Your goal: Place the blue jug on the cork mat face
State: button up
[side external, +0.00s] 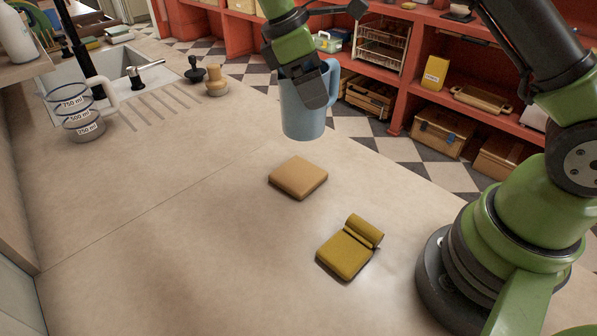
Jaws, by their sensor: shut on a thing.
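The blue jug (303,112) is held upright in the air by my gripper (318,100), which is shut on it near its rim and handle side. The gripper covers part of the jug's upper body. A tan, square block that looks like the cork mat (298,177) lies flat on the counter, below the jug in the picture. Its top face is bare. A clear gap shows between the jug's bottom and this block.
A folded mustard cloth (349,248) lies on the counter nearer my base. A clear measuring jug (82,112) stands by the sink (120,65) at the left. A wooden stamp-like item (216,82) stands at the back. The counter's left middle is free.

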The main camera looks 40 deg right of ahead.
aim_at(305, 133)
jog(key=shift+w+a+f, duration=0.1)
jog(key=shift+w+a, duration=0.1)
jog(key=shift+a, duration=0.1)
notch_tip(305, 133, down, 10)
jog(key=shift+r, duration=0.15)
jog(key=o, duration=0.9)
